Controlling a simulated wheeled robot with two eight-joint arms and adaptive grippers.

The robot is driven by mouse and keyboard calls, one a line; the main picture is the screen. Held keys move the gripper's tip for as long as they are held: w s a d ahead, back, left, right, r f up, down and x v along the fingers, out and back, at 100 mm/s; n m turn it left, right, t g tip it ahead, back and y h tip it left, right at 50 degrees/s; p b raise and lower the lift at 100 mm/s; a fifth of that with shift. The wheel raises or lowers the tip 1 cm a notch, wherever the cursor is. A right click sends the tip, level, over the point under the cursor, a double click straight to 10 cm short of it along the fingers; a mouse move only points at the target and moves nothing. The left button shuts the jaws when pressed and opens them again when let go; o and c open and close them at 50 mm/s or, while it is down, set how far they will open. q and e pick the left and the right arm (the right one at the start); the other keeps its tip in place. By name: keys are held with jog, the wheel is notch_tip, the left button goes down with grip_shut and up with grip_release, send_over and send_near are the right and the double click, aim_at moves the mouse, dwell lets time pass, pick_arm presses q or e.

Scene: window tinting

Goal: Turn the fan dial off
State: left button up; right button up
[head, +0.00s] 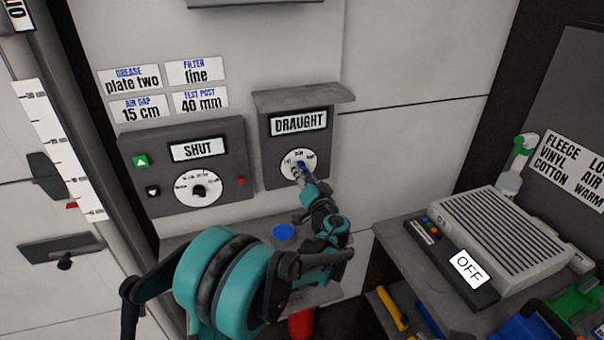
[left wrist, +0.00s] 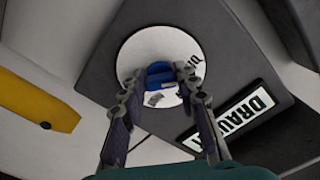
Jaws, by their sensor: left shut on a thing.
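The dial under the "DRAUGHT" label (head: 299,122) is a round white face (head: 288,159) with a blue knob, set in a dark grey wall panel (head: 270,143) with a small hood. In the left wrist view the blue knob (left wrist: 158,70) stands at the middle of the white dial face (left wrist: 140,48), its marks mostly hidden or too small to read. My left gripper (head: 303,174) is at this dial, its fingers shut on the knob from both sides; its fingertips also show in the left wrist view (left wrist: 159,80). My right gripper is not in view.
A "SHUT" panel (head: 232,187) with another dial (head: 200,187) is beside it on the left. A blue disc (head: 283,232) lies on the shelf below. At right, a grey ribbed unit (head: 510,235) showing "OFF" (head: 468,268) and a spray bottle (head: 513,175) stand on a bench.

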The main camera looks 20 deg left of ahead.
pick_arm(q)
jog(key=shift+n, duration=0.6)
jog(key=o, duration=1.2)
jog(key=shift+c, duration=0.2)
jog(key=v, duration=1.2)
